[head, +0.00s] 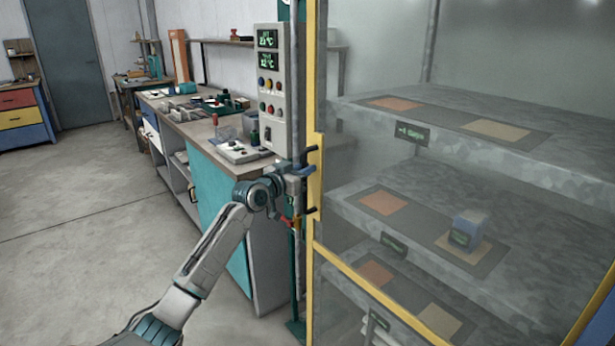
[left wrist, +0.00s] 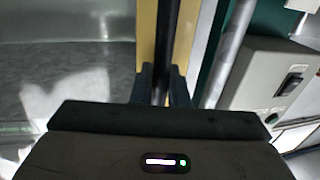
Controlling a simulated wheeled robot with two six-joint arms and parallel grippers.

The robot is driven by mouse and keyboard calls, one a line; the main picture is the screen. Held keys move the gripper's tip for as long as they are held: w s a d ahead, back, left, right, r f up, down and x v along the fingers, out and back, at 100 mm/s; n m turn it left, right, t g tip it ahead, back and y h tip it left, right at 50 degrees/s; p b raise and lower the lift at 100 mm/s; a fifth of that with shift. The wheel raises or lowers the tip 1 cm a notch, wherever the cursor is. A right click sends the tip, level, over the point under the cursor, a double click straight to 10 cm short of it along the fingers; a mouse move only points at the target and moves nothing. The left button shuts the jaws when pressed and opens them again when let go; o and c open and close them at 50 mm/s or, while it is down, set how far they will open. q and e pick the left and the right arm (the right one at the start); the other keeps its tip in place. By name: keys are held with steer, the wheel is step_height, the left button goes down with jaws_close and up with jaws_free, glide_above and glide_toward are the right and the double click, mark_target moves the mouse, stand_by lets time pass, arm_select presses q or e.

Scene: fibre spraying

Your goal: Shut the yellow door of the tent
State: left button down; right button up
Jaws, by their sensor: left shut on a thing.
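The yellow-framed door (head: 316,110) of the tent stands upright in the head view, with a clear pane through which the shelves show. Its yellow frame also shows in the left wrist view (left wrist: 147,35). A dark bar handle (left wrist: 168,30) runs along the frame. My left gripper (head: 308,172) is at the door's edge, and in the left wrist view its two fingers are shut around the handle. Whether the door touches the tent's frame post is not clear. My right gripper is not in view.
A grey control box (head: 272,95) with displays and buttons is just left of the door. A workbench (head: 205,140) with a teal front and small items stands behind my left arm. Inside the tent, a blue block (head: 468,228) sits on the middle shelf (head: 365,228). The floor at left is clear.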

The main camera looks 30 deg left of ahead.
arm_select(q)
steer(key=shift+a+r, duration=0.1)
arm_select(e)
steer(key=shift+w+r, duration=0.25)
